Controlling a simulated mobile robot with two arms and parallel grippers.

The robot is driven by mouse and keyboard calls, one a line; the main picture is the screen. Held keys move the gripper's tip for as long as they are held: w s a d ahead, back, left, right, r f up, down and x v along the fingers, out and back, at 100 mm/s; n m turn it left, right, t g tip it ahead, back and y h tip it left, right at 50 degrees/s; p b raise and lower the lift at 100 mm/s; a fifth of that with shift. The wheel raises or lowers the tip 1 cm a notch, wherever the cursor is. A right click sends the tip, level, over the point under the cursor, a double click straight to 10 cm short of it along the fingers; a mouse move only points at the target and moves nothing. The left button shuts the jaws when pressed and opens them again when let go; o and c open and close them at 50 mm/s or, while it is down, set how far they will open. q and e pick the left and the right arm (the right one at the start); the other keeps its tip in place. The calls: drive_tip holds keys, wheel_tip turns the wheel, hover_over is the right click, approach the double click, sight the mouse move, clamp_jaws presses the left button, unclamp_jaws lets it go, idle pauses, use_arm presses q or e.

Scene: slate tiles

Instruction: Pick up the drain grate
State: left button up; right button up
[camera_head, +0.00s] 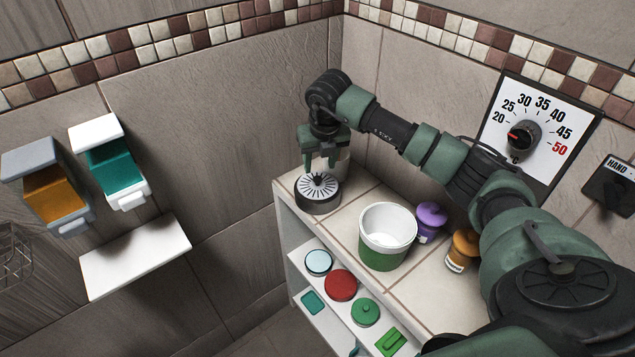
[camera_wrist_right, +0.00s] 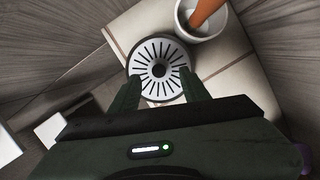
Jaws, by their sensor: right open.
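The drain grate (camera_head: 317,186) is a round, light disc with dark radial slots and a dark centre. It sits on top of a dark round base (camera_head: 318,205) at the far left end of the tiled counter. My right gripper (camera_head: 320,166) is just above it, pointing down, with its fingers apart. In the right wrist view the grate (camera_wrist_right: 158,68) lies just beyond and between the open fingertips (camera_wrist_right: 158,82). I cannot tell whether the fingers touch it. My left gripper is in neither view.
A white-and-green pot (camera_head: 383,254), a purple jar (camera_head: 429,218) and an orange jar (camera_head: 461,249) stand on the counter. Shelves below hold several lids. Walls close in behind the counter.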

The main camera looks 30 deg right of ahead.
sight(318, 178)
drive_tip(key=p+x, duration=0.1)
drive_tip(key=x, duration=0.1)
drive_tip(key=p+x, duration=0.1)
drive_tip(key=x, duration=0.1)
drive_tip(key=shift+s+a+f, duration=0.15)
drive_tip(key=shift+f, duration=0.65)
clamp_jaws()
